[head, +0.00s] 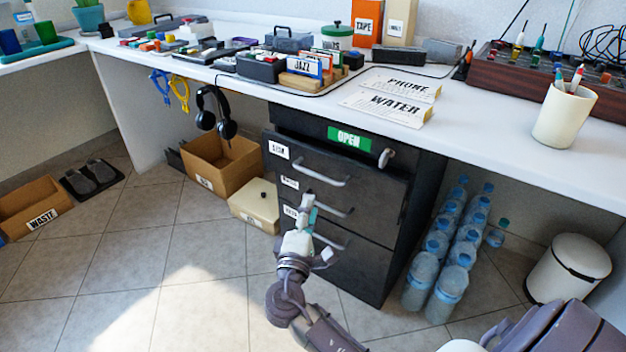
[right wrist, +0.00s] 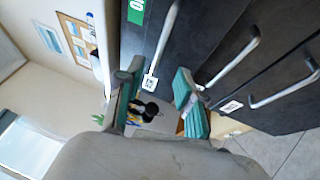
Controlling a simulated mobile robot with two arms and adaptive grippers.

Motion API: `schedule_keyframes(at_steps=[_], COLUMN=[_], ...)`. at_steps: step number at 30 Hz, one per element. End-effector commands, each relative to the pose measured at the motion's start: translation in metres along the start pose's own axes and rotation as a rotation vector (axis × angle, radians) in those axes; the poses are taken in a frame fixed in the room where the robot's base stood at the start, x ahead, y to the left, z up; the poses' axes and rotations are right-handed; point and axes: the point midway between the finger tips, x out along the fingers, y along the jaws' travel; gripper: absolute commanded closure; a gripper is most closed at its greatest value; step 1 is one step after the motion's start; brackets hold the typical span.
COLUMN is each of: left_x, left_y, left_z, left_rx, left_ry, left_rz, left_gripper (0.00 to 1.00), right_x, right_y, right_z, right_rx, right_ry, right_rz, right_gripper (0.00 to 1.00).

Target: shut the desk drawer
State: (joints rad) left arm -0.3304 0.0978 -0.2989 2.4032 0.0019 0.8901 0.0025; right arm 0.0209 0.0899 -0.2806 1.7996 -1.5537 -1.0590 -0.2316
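The black drawer cabinet (head: 345,272) stands under the white desk. Its stacked drawers have silver bar handles, and a green OPEN sign (head: 349,138) is near the top. The upper drawer handle (head: 320,175) is above my right gripper (head: 306,213), which is in front of the lower handles and partly hides them. My left gripper is not in view.
A cardboard box (head: 222,166) and a low cream box (head: 256,206) stand left of the cabinet. Several water bottles (head: 421,280) and a white bin (head: 568,268) are to the right. Headphones (head: 216,112) hang from the desk edge. The tiled floor at front left is clear.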

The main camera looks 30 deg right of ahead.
Motion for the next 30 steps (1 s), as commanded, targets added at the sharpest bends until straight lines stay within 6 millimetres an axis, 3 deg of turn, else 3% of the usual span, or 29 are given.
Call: schedule_keyframes(at_steps=[9,15,28,30], left_x=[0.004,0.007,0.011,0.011], left_y=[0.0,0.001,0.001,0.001], left_z=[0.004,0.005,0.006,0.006], left_rx=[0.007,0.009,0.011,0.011], left_ry=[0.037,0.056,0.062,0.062], left_rz=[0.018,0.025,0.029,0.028], left_gripper=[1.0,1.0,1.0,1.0], right_x=[0.069,0.097,0.107,0.107], right_y=[-0.002,-0.002,-0.001,-0.001], right_z=[0.0,0.0,0.0,0.0], right_rx=[0.001,0.001,0.002,0.002], right_ry=[0.0,0.001,0.001,0.001], right_rz=[0.002,0.0,-0.002,-0.002], right_gripper=[0.63,0.63,0.63,0.73])
